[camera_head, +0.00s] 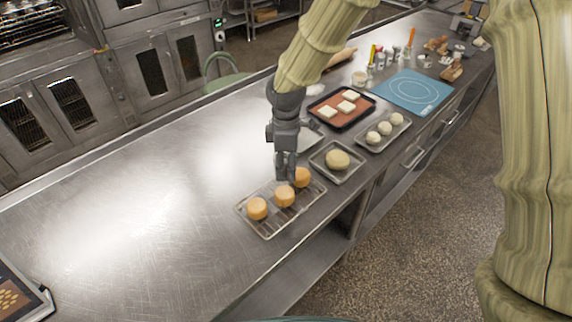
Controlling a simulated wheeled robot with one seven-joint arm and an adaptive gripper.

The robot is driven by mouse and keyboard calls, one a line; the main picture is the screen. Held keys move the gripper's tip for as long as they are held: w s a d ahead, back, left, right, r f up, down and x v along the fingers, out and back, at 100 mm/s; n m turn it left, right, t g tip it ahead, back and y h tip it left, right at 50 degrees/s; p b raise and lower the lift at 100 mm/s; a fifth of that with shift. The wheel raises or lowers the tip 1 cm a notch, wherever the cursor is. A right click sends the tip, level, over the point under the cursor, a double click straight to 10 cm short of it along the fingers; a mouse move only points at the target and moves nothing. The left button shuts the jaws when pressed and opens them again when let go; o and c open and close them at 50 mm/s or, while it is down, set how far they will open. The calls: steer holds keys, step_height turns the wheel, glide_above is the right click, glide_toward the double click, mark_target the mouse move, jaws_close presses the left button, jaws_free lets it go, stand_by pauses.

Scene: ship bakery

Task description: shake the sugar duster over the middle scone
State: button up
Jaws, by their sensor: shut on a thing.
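Three golden scones stand in a row on a wire rack (268,232) on the steel counter. The middle scone (284,196) lies between the near-left scone (257,208) and the far-right scone (301,177). My gripper (286,178) points down just behind and above the middle scone, and overlaps the left edge of the far-right scone in the picture. It is shut on a small grey thing, which I take to be the sugar duster; it is mostly hidden and hard to tell from the fingers. I cannot tell its tilt or exact height.
A tray with one dough ball (337,159), a tray with several dough balls (379,134) and a dark tray with pale squares (348,101) stand to the right. Beyond are a blue mat (414,90) and several small tools.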

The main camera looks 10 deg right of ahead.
mark_target(286, 159)
steer(key=shift+s+a+r, duration=0.1)
steer(key=shift+s+a, duration=0.1)
steer(key=shift+s, duration=1.05)
steer(key=shift+w, duration=0.1)
steer(key=shift+w+d+r+p, duration=0.1)
steer(key=shift+w+r+p, duration=0.2)
steer(key=shift+r+p, duration=0.6)
steer(key=shift+w+r+p, duration=0.25)
steer(key=shift+r+p, duration=0.55)
steer(key=shift+p, duration=0.1)
